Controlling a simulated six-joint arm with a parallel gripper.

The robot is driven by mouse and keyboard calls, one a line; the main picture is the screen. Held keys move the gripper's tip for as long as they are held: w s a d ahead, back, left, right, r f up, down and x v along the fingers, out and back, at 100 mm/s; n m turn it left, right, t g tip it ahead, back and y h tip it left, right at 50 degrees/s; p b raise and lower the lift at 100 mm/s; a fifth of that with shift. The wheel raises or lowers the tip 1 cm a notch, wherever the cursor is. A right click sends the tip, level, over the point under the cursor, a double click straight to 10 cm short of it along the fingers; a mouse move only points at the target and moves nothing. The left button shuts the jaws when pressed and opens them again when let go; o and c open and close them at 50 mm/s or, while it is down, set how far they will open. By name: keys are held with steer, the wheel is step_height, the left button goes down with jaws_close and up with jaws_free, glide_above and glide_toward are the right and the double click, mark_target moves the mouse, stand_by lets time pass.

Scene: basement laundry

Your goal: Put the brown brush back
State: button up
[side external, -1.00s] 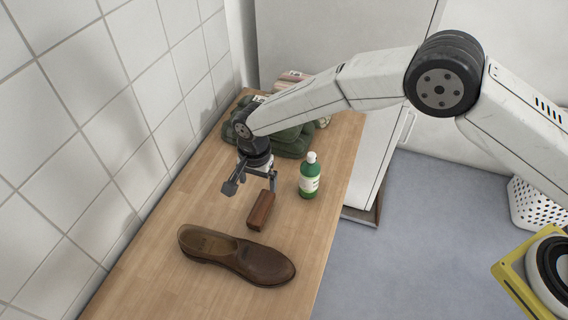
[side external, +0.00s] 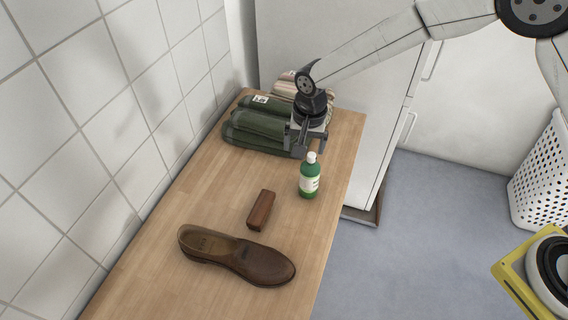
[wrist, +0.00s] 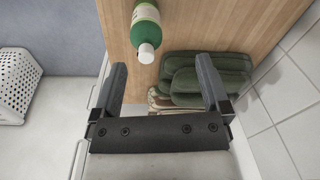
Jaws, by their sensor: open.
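The brown brush (side external: 261,210) lies on the wooden counter, just behind a brown shoe (side external: 240,257) and apart from it. My gripper (side external: 306,152) is open and empty. It is above the far part of the counter, well behind the brush, beside the green towels and behind the green bottle. In the wrist view my gripper (wrist: 160,82) has its two fingers wide apart with nothing between them. The brush and the shoe are out of the wrist view.
A green bottle (side external: 309,178) stands near the counter's right edge; its white cap (wrist: 146,53) points at the wrist camera. Folded green towels (side external: 256,125) lie at the back left, with striped cloth (side external: 290,86) behind. A tiled wall (side external: 100,110) bounds the left. The counter's near left is clear.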

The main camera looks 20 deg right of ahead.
steer(key=s+d+r+n+t, duration=0.1)
steer(key=s+d+r+n, duration=0.2)
steer(key=s+d, duration=0.6)
steer(key=s+d+r+n, duration=0.3)
steer(key=s+d+r, duration=0.1)
steer(key=s+d, duration=0.6)
steer(key=shift+s+d+t, duration=0.2)
steer(key=shift+d+t, duration=0.2)
steer(key=shift+d, duration=0.45)
